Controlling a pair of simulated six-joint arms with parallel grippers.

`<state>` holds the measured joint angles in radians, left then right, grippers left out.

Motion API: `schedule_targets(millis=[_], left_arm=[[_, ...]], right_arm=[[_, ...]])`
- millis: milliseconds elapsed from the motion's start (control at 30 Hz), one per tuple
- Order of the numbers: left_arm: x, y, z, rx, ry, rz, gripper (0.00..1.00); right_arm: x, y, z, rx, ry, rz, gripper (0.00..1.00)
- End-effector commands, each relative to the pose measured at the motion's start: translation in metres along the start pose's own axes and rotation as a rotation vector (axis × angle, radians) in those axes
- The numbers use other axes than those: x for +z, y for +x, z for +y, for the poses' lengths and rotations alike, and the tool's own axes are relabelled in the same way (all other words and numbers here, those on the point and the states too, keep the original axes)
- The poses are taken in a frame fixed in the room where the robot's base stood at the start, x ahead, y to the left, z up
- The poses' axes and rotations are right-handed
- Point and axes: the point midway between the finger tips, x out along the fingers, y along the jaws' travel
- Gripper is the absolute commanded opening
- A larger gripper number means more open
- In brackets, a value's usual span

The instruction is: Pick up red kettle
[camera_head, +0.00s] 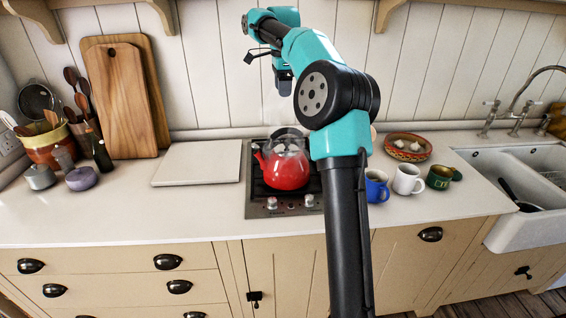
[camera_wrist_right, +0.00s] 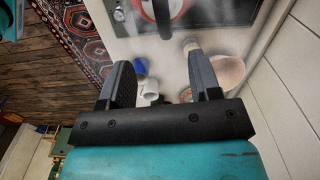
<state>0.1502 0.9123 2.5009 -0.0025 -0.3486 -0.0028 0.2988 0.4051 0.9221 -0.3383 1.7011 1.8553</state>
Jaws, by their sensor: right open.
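The red kettle (camera_head: 287,168) stands upright on the small black-and-steel hob on the counter, with its spout toward the left. Faint steam hangs above it, and its top is pale or hazy. In the right wrist view only part of the kettle shows at the top edge, with its dark handle (camera_wrist_right: 166,18) across it. My right gripper (camera_head: 258,50) is high above and behind the kettle, near the back wall, apart from it. In the right wrist view the gripper (camera_wrist_right: 160,70) has its fingers spread with nothing gripped between them. My left gripper is not in view.
Blue (camera_head: 376,186), white (camera_head: 407,180) and green (camera_head: 441,177) mugs stand right of the hob. A patterned bowl (camera_head: 408,148) is behind them; the sink (camera_head: 520,165) is far right. A pale board (camera_head: 198,164) lies left of the hob. The front-left counter is clear.

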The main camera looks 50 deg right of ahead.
Motion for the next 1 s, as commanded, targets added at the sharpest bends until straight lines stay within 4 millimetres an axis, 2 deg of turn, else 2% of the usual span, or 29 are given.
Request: schedule_targets(millis=[167,333,800,1000], left_arm=[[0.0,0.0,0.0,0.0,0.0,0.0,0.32],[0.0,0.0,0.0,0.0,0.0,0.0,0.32],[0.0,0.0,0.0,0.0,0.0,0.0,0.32],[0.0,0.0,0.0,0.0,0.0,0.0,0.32]], right_arm=[[0.001,0.003,0.0,0.0,-0.002,-0.001,0.57],[0.0,0.018,0.0,0.001,-0.003,-0.001,0.57],[0.001,0.095,0.0,0.002,-0.003,-0.001,0.57],[0.001,0.119,0.0,0.0,-0.004,-0.001,0.57]])
